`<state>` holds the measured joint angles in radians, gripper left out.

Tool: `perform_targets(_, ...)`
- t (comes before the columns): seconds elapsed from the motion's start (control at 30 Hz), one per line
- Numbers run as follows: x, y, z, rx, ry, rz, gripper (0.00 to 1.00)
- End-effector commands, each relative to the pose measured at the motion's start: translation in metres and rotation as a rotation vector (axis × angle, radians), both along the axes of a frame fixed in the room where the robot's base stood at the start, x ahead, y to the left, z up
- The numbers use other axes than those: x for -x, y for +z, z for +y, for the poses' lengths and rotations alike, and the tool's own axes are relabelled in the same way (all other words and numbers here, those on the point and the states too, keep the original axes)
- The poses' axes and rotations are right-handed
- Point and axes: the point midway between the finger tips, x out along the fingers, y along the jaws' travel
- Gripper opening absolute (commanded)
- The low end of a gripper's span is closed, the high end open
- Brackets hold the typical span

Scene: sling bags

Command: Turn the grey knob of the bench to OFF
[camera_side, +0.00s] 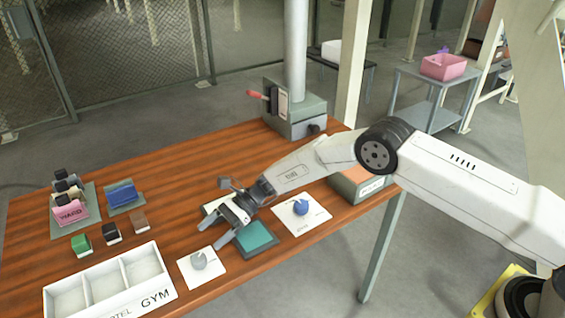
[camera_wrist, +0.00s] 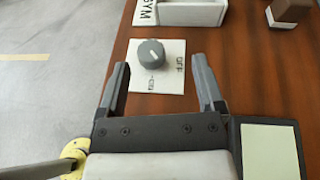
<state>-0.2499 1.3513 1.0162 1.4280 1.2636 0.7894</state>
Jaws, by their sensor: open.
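The grey knob (camera_side: 199,260) sits on a white square plate (camera_side: 214,277) near the table's front edge. In the wrist view the knob (camera_wrist: 151,50) has a short pale pointer mark, and its plate (camera_wrist: 172,84) carries the word OFF on the right and a small label below the knob. The pointer is not on OFF as far as I can tell. My gripper (camera_side: 216,228) is open and empty, above the table to the right of the knob. In the wrist view my gripper's fingertips (camera_wrist: 159,66) are apart, with the knob just beyond and between them.
A blue knob (camera_side: 301,208) on another white plate and a teal pad (camera_side: 257,236) lie right of my gripper. A white compartment tray (camera_side: 150,296) marked GYM is left of the knob. Small blocks and bags stand farther left. A red-handled lever box (camera_side: 292,113) is at the back.

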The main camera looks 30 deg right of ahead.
Motion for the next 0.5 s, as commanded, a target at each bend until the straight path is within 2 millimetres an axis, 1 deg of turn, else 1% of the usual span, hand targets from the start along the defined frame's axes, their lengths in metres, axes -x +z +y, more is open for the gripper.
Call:
perform_targets(0.3, 0.018, -0.003, -0.007, 0.037, -0.181, 0.015, 0.86)
perform_targets(0.5, 0.028, -0.006, -0.014, 0.068, -0.248, 0.023, 0.86)
